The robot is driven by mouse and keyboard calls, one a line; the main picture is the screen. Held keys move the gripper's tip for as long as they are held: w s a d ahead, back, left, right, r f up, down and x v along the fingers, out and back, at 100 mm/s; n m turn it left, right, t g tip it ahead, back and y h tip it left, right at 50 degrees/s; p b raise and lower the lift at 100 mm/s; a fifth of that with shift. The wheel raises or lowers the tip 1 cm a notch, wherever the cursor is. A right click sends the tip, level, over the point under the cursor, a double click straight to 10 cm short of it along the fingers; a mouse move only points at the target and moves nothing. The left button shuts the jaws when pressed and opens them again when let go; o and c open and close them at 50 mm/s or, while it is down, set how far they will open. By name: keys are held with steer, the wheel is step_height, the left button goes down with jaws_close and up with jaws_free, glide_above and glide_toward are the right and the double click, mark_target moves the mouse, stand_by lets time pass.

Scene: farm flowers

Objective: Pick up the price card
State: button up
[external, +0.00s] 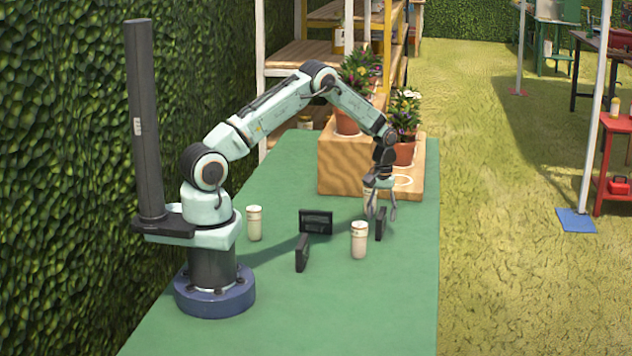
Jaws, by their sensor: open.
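Three small dark upright cards stand on the green tabletop in the external view, and I cannot read which is the price card. One dark card (381,228) is at the right, seen nearly edge-on. A wider dark card (316,221) stands left of it, facing the camera. A third dark card (302,253) stands nearer the camera, turned aside. My gripper (381,214) points down with its fingers apart, at the right card. The card appears between the fingers, but I cannot tell whether they touch it.
A white jar (359,241) stands close in front of the right card. Another jar (254,223) is at the left, and one is partly hidden behind my gripper. A wooden stepped stand (342,168) holds potted flowers (405,125) behind. The front of the green table (350,310) is clear.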

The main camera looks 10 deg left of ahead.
steer(key=shift+f, duration=0.85)
jaws_close()
steer(key=shift+r, duration=0.15)
